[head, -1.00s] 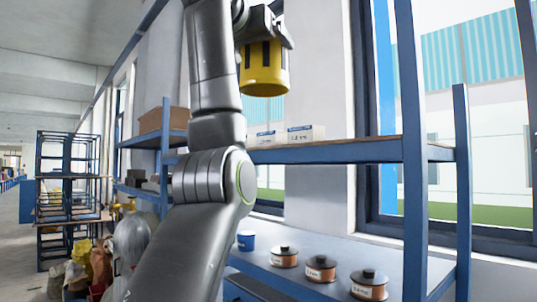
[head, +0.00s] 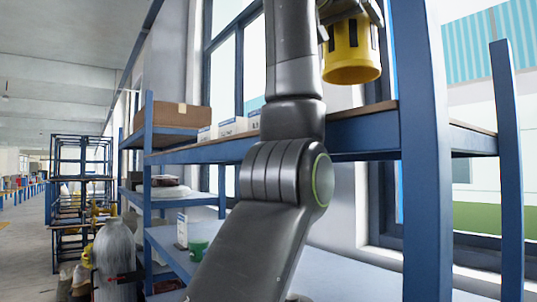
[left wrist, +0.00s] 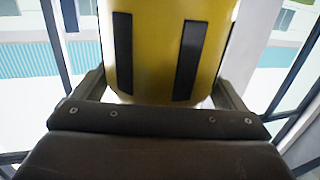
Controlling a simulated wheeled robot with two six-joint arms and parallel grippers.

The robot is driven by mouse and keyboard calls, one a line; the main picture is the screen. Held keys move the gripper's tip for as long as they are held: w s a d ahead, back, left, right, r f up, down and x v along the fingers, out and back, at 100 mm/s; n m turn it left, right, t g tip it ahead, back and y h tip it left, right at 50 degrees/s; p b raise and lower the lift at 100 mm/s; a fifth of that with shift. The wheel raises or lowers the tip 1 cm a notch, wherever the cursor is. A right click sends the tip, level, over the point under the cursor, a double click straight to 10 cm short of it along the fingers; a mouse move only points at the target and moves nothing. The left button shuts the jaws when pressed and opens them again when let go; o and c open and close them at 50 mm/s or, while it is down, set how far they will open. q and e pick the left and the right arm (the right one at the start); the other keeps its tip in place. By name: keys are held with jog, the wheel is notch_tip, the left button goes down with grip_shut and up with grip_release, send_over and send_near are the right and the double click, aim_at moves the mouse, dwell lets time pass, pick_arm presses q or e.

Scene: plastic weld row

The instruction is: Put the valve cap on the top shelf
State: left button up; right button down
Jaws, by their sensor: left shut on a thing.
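The valve cap is the yellow open-ended cylinder (head: 351,60) with dark strips on its side, at the upper middle right of the head view. My left gripper (head: 356,14) is shut on it, and its jaws are partly cut off by the frame top. In the left wrist view the yellow cap (left wrist: 150,50) fills the middle between the two fingers (left wrist: 162,88). The top shelf (head: 365,128) has a blue front beam and a brown board. The cap is above the shelf's height in the picture; I see no contact between them. My right gripper is not in view.
White boxes (head: 231,126) and a brown carton (head: 167,115) stand on the top level to the left. A thick blue post (head: 425,150) rises right of the cap. A green cup (head: 198,250) is on the lower shelf (head: 345,278). A grey cylinder (head: 114,262) stands at the left.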

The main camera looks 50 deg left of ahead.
aim_at(337, 34)
pick_arm(q)
jog(key=s+f, duration=0.2)
jog(key=s+f+b, duration=0.1)
jog(key=shift+s+d+f, duration=0.1)
jog(key=shift+d+f, duration=0.05)
jog(key=shift+d, duration=0.1)
jog(key=shift+w+a+f, duration=0.15)
jog(key=shift+w+f, duration=0.45)
jog(key=shift+f, duration=0.3)
jog(key=shift+w+f, duration=0.25)
jog(key=shift+f, duration=0.2)
jog(key=shift+s+f, duration=0.15)
jog(key=shift+f, duration=0.2)
jog(key=shift+s+f, duration=0.3)
jog(key=shift+f, duration=0.75)
jog(key=shift+w+f, duration=0.2)
jog(key=shift+w, duration=0.05)
jog(key=shift+s+f, duration=0.1)
jog(key=shift+s, duration=0.05)
jog(key=o, duration=0.8)
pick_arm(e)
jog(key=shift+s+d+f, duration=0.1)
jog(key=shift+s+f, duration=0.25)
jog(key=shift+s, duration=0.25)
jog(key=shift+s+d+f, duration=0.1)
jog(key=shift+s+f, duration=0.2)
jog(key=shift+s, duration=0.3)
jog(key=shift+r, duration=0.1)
